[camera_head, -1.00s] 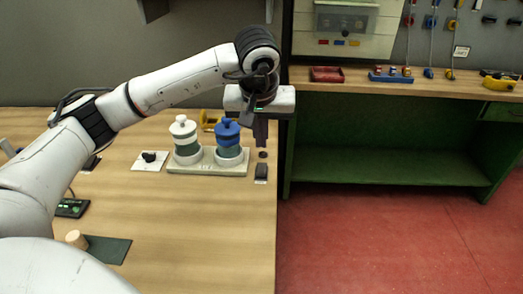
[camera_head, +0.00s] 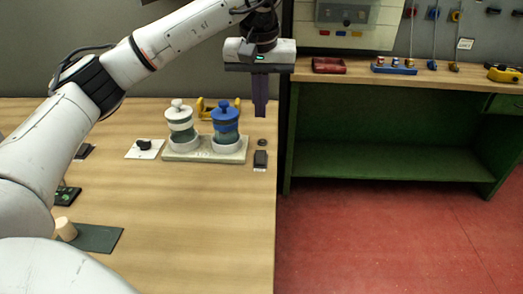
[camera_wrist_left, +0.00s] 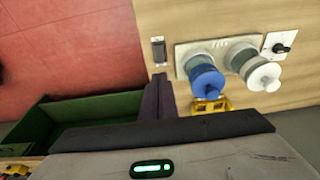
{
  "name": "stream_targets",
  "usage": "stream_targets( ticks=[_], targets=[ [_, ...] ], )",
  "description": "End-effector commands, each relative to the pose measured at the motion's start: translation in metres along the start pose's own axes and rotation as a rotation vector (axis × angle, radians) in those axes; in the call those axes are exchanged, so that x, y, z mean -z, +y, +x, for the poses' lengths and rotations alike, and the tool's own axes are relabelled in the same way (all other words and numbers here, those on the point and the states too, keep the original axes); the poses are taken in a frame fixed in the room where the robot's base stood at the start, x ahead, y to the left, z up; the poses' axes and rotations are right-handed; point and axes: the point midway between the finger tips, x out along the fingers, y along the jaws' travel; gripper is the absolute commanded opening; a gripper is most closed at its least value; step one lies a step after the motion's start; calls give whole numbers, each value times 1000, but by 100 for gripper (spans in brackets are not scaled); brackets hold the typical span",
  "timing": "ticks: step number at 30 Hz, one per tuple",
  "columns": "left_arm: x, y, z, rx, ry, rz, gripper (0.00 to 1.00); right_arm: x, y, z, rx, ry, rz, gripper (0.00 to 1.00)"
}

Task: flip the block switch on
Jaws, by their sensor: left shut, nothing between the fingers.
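The block switch looks to be the small dark block (camera_head: 261,158) with a pale label near the right edge of the wooden table. It also shows in the left wrist view as a dark upright rectangle (camera_wrist_left: 158,51). Whether it is on or off I cannot tell. My left gripper (camera_head: 260,113) is shut and empty, fingers pointing down, above and apart from the block. In the left wrist view its closed dark fingers (camera_wrist_left: 159,80) end just below the block in the picture. My right gripper is not in view.
A pale base (camera_head: 206,155) with a white-topped jar (camera_head: 180,121) and a blue-topped jar (camera_head: 225,121) stands left of the block. A black knob on a white plate (camera_head: 144,147) is further left. A cork (camera_head: 65,229) sits by a dark mat (camera_head: 97,238). A green bench (camera_head: 390,165) stands right.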

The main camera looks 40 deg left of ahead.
Motion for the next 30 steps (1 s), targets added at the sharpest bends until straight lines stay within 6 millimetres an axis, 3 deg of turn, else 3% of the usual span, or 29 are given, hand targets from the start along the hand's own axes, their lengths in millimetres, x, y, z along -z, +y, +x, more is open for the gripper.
stream_targets(
  ticks=[17, 23, 30],
  targets=[
    [4, -1, 2, -7, -28, 0, 0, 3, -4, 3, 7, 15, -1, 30],
    [3, -1, 34, -4, -30, 1, 0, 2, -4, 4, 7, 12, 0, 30],
    [2, -1, 86, -5, -31, 0, 0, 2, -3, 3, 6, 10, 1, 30]
  ],
)
